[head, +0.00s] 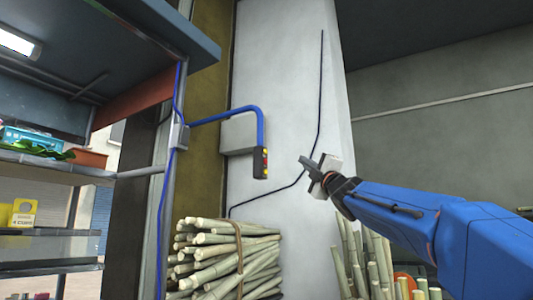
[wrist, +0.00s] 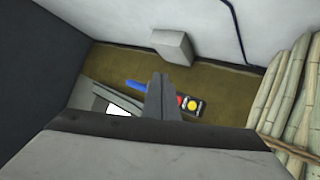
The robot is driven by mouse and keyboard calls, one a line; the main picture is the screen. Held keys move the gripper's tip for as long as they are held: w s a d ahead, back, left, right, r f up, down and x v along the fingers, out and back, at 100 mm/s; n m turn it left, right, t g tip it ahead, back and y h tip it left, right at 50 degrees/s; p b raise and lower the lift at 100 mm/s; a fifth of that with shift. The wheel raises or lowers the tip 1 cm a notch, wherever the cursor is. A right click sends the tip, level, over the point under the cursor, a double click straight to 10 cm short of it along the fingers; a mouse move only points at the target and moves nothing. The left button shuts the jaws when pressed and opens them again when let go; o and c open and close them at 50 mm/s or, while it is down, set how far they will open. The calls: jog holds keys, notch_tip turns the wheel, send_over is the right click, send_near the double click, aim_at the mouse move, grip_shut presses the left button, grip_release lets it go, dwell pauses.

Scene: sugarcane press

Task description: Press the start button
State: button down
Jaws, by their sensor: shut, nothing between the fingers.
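A small dark control box (head: 261,163) with red and yellow buttons hangs from a blue conduit in the middle of the head view. In the wrist view the control box (wrist: 190,105) shows a red and a yellow button just right of my fingers. Which button is the start button I cannot tell, and part of the box may be hidden behind the fingers. My gripper (head: 305,162) is shut and empty, to the right of the box in the head view and apart from it. Its closed fingers (wrist: 161,92) also show in the wrist view.
A grey wall box (head: 238,133) sits behind the blue conduit (head: 225,113). A shelf (head: 55,165) is at left. The space between gripper and box looks clear.

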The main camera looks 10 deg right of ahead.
aim_at(266, 151)
jog(key=r+n+y, duration=0.1)
jog(key=n, duration=0.1)
jog(key=a+r+n+y, duration=0.1)
jog(key=r+n+y, duration=0.2)
jog(key=y, duration=0.1)
jog(key=shift+w+a+r+n, duration=0.15)
jog(key=shift+a+r+n, duration=0.2)
jog(key=shift+a+n, duration=0.05)
jog(key=w+a, duration=0.6)
jog(key=shift+w, duration=0.15)
jog(key=shift+w+a, duration=0.1)
jog(key=shift+a, duration=0.15)
dwell(1.9)
jog(key=shift+w+a, duration=0.15)
jog(key=shift+w+a, duration=0.3)
jog(key=shift+w, duration=0.05)
dwell(1.1)
jog(key=shift+s+d, duration=0.6)
jog(key=shift+s, duration=0.1)
dwell(0.4)
